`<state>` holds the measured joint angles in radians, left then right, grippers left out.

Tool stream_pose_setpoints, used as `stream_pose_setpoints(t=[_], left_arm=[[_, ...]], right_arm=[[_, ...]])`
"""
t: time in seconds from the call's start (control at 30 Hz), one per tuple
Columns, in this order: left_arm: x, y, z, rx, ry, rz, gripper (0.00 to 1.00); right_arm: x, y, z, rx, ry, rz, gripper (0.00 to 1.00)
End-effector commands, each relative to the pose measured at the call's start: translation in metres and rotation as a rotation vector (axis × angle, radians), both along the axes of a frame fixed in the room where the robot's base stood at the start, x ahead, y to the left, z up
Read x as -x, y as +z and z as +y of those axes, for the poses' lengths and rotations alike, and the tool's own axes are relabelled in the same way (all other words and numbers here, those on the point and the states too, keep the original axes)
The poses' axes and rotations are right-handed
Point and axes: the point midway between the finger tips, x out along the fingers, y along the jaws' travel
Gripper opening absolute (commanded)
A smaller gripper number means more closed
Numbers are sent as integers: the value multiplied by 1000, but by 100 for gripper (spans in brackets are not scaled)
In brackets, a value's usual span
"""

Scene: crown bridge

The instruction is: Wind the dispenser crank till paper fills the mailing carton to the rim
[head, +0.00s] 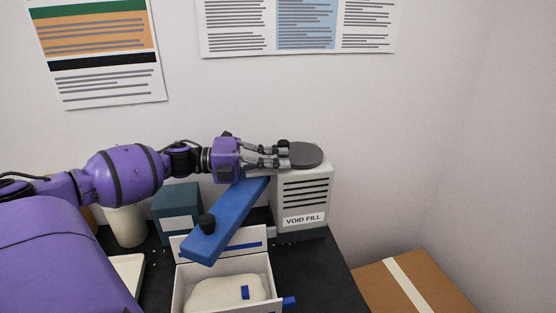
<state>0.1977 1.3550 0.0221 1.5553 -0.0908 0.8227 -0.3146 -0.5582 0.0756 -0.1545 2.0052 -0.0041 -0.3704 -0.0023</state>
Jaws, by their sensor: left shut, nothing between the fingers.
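The grey dispenser (303,195), labelled VOID FILL, has dark slots and a round dark grey disc (306,154) on top. A blue bar (228,223) slants from beside it towards the front left, over the carton. The white mailing carton (178,290) is open below and holds a cream rounded thing (225,292) with a blue tag. My left gripper (284,152) is shut and empty at the disc's left edge, away from the knob; contact is unclear. My right gripper is out of view.
A teal box (178,210) and a cream cylinder (126,227) stand on the dark table (320,275) behind the carton's left. A pale tray (128,270) lies at the left. A taped brown box (420,285) is at the right. Posters hang on the wall behind.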

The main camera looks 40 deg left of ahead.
Motion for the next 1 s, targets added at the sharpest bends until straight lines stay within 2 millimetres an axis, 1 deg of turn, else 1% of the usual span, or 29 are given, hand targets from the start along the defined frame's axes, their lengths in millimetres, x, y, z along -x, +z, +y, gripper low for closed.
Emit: stream_pose_setpoints(t=[0.13, 0.4, 0.47, 0.6, 0.67, 1.0], left_arm=[[-1, 0, 3, 1, -1, 1, 0], [-1, 0, 4, 1, 0, 0, 0], [-2, 1, 8, 2, 2, -1, 0], [-7, 0, 24, 3, 3, -1, 0], [-7, 0, 27, 1, 2, 0, 0], [-6, 0, 25, 1, 0, 0, 0]], right_arm=[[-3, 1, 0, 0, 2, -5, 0], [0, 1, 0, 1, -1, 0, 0], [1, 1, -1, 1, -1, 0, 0], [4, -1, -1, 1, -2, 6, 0], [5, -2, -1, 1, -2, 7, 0], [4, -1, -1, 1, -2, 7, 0]])
